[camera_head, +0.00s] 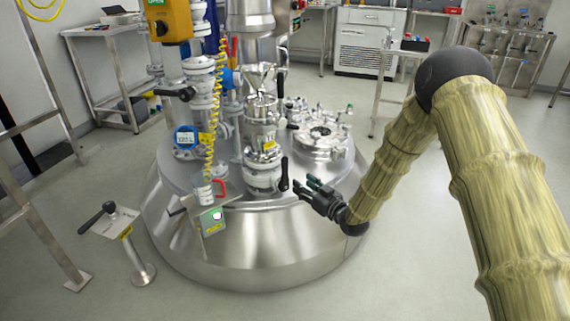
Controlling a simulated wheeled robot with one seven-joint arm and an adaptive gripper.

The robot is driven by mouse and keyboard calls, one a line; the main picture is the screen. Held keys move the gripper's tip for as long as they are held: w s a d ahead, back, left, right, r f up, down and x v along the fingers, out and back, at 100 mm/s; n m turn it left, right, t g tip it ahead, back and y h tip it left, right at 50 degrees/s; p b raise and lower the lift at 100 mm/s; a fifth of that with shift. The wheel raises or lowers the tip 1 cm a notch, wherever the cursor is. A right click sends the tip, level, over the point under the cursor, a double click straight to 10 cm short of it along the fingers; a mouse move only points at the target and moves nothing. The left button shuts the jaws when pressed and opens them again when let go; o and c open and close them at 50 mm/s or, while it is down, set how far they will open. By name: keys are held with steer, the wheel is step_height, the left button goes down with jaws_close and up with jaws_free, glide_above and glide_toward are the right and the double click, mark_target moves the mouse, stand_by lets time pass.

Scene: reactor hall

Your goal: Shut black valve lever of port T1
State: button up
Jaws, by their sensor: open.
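A black lever (284,174) stands upright at the right side of a steel valve body (262,178) on the front of the reactor lid. Its port label is too small to read, so I cannot confirm that it is T1. My gripper (304,187) is just right of this lever, its dark fingers pointing left toward it. The fingers are open with nothing between them, and a small gap appears to separate them from the lever. The lever's joint with the valve is partly visible.
The domed steel reactor (250,255) fills the middle. Other black handles are on the left pipe (176,93) and on a floor stand (97,216). A red handle (220,187), a coiled yellow hose (211,120) and a round manway (320,135) are nearby.

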mark_target(286, 164)
steer(key=shift+n+y, duration=0.3)
steer(key=r+x, duration=0.1)
steer(key=x, duration=0.3)
steer(key=b+x, duration=0.1)
steer(key=x, duration=0.3)
steer(key=r+b+x, duration=0.1)
steer(key=x, duration=0.3)
steer(key=shift+w+d+r, duration=0.15)
steer(key=shift+w+r, duration=0.05)
steer(key=shift+r, duration=0.1)
jaws_close()
